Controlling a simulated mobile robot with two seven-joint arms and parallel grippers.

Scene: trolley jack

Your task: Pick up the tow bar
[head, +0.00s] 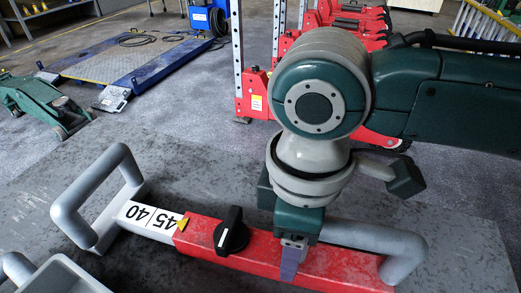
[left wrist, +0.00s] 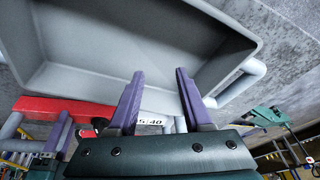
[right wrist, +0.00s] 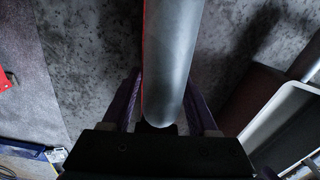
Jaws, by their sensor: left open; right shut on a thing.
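The tow bar (head: 210,238) is a red and white bar with "45" and "40" labels, a black knob (head: 231,233) and grey tubular handles at both ends. My right gripper (head: 291,258) is at its right part, one purple finger showing in front of the red section. In the right wrist view, the right gripper's fingers (right wrist: 163,95) are shut on the grey handle (right wrist: 170,60). My left gripper (left wrist: 160,82) is open and empty in the left wrist view, by a grey tray (left wrist: 150,50); the bar's red section (left wrist: 65,110) shows behind. The left gripper is outside the head view.
The grey tray's edge (head: 55,275) shows at the lower left of the head view, near the bar's left handle. A green jack (head: 45,105) and a blue platform (head: 130,60) stand farther back. Red jacks (head: 330,40) stand behind my right arm.

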